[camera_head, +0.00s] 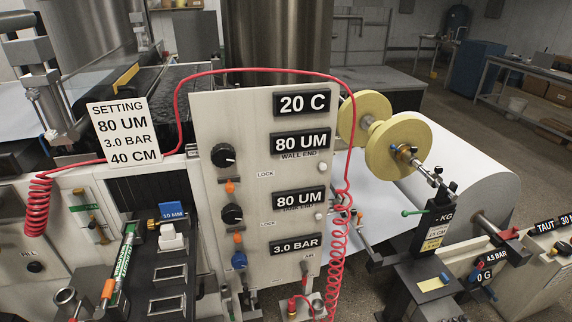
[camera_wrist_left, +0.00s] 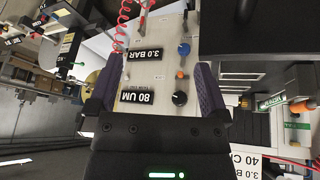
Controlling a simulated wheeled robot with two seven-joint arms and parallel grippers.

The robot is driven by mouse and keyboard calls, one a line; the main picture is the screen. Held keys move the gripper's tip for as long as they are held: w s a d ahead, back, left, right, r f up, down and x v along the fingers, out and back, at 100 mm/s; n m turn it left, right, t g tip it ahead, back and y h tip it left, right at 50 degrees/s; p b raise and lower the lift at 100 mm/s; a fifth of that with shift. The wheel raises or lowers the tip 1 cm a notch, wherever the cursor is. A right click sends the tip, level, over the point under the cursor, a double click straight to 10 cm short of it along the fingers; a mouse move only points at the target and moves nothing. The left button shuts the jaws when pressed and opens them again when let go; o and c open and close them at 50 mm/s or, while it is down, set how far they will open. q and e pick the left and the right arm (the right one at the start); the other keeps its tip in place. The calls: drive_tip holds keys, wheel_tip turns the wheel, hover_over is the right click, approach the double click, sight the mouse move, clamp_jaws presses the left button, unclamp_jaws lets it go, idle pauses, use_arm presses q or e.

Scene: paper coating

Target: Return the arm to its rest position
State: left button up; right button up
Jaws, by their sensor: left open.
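My left gripper (camera_wrist_left: 155,82) shows in the left wrist view only, its two purple fingers spread apart with nothing between them. It faces the pale control panel (camera_wrist_left: 148,60), which appears upside down between and beyond the fingers. The same panel (camera_head: 240,150) stands upright in the middle of the head view, with readouts of 20 C, 80 UM, 80 UM and 3.0 BAR and two black knobs. The gripper looks apart from the panel, but the gap is hard to judge. Neither of my arms shows in the head view, and my right gripper is in neither view.
A red coiled hose (camera_head: 335,240) loops over the panel. A setting card (camera_head: 121,132) stands left of it. A black tray (camera_head: 140,190) with blocks and a green-labelled tool lies lower left. A paper roll (camera_head: 470,165) with yellow discs (camera_head: 397,149) stands right. Open floor lies beyond.

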use_arm(q)
drive_tip(key=s+a+f+g+y, duration=0.1)
drive_tip(key=s+a+f+y, duration=0.15)
drive_tip(key=s, duration=0.65)
wheel_tip(320, 180, down, 29)
drive_tip(key=s+g+b, duration=0.2)
drive_tip(key=s+b, duration=0.1)
drive_tip(key=b, duration=0.7)
drive_tip(key=s+a+f+g+b, duration=0.1)
drive_tip(key=s+a+f+b, duration=0.2)
drive_tip(key=s+f+b, duration=0.4)
drive_tip(key=s+f, duration=0.6)
drive_tip(key=f, duration=0.4)
drive_tip(key=shift+s+a, duration=0.15)
drive_tip(key=shift+a, duration=0.05)
